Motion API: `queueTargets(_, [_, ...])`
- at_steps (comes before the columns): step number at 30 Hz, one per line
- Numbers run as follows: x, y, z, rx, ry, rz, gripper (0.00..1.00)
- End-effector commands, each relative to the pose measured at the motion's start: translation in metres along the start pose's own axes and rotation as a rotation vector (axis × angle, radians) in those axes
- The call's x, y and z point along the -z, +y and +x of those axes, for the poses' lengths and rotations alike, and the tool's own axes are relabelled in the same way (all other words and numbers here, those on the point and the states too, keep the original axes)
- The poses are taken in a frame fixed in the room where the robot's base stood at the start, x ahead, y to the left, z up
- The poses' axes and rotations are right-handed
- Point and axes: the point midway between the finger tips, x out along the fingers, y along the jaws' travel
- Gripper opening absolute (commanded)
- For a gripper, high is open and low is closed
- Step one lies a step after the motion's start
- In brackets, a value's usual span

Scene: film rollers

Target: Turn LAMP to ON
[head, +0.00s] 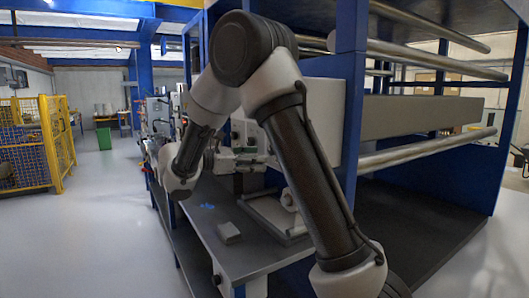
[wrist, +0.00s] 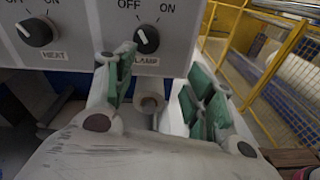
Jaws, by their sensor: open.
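The LAMP knob (wrist: 147,40) is a round black knob on a light grey panel (wrist: 85,14), at the upper middle of the wrist view. Its white pointer tilts up and left, towards the printed OFF; ON is printed to its upper right. My gripper (wrist: 160,82) is open and empty, with green pads on both fingers. In the picture its left finger reaches up beside the LAMP label, just below and left of the knob, and partly covers the label. The right finger is lower right of the knob. In the head view my gripper (head: 247,158) is small and the knob cannot be made out.
A similar black knob (wrist: 37,31), apparently labelled HEAT, sits left of the LAMP knob. A dark bench (head: 215,240) with a small grey block (head: 229,232) lies below my arm. Blue frame posts and metal rollers (head: 430,150) stand right. Open floor and a yellow fence (head: 60,145) lie left.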

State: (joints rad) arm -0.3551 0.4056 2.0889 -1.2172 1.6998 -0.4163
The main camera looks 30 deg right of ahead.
Motion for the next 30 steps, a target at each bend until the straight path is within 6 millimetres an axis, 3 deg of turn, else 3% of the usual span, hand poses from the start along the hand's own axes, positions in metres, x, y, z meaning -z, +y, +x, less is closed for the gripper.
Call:
queueTargets(5, [-0.010,0.020,-0.010,-0.056,-0.096,-0.042,0.54])
queueTargets(18, [-0.017,0.024,0.054,-0.056,-0.098,-0.042,0.54])
queueTargets(30, [-0.018,0.025,0.064,-0.058,-0.096,-0.042,0.53])
